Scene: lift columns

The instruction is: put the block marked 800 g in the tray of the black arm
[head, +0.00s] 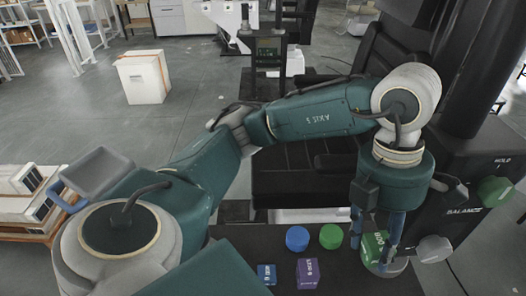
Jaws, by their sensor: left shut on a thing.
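My left gripper (379,250) points down at the right and is shut on a green block (373,247). The block's pale marking is partly covered by the fingers and looks like 800. A round grey rim (385,268) shows around and below the fingers; whether the block touches it I cannot tell. A shallow grey tray (97,172) with a blue part at its side is at the far left. I cannot tell which tray belongs to the black arm. My right gripper is out of view.
On the dark surface (345,280) are a blue cylinder (297,238), a green cylinder (330,236), a blue block (266,274) and a purple block (308,272). A black column (487,70) stands at right, with a housing marked HOLD and BALANCE (475,165) and a green knob (495,191).

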